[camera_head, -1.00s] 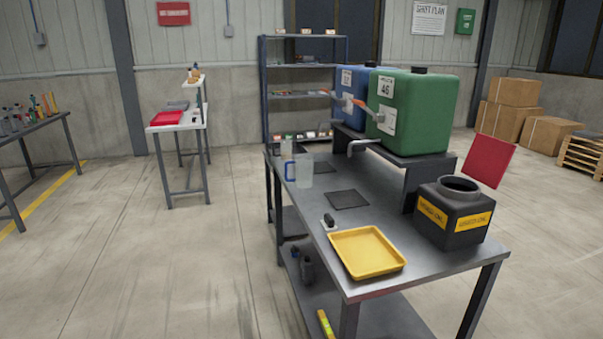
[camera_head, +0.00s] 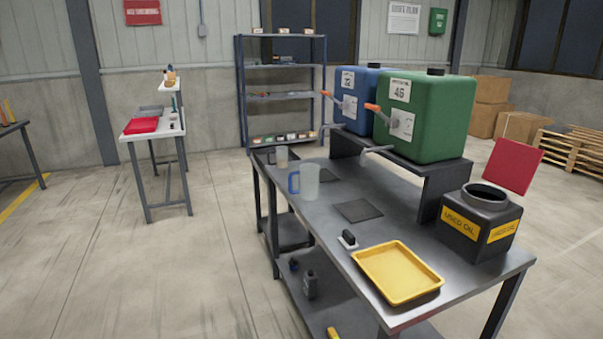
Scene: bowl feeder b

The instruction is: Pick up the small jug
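A green tank (camera_head: 428,120) and a blue tank (camera_head: 353,100) with taps sit on a raised stand. The bench also bears a yellow tray (camera_head: 397,272), a black used oil container (camera_head: 480,222) and dark mats (camera_head: 358,210). Open floor (camera_head: 190,270) lies left of the bench.

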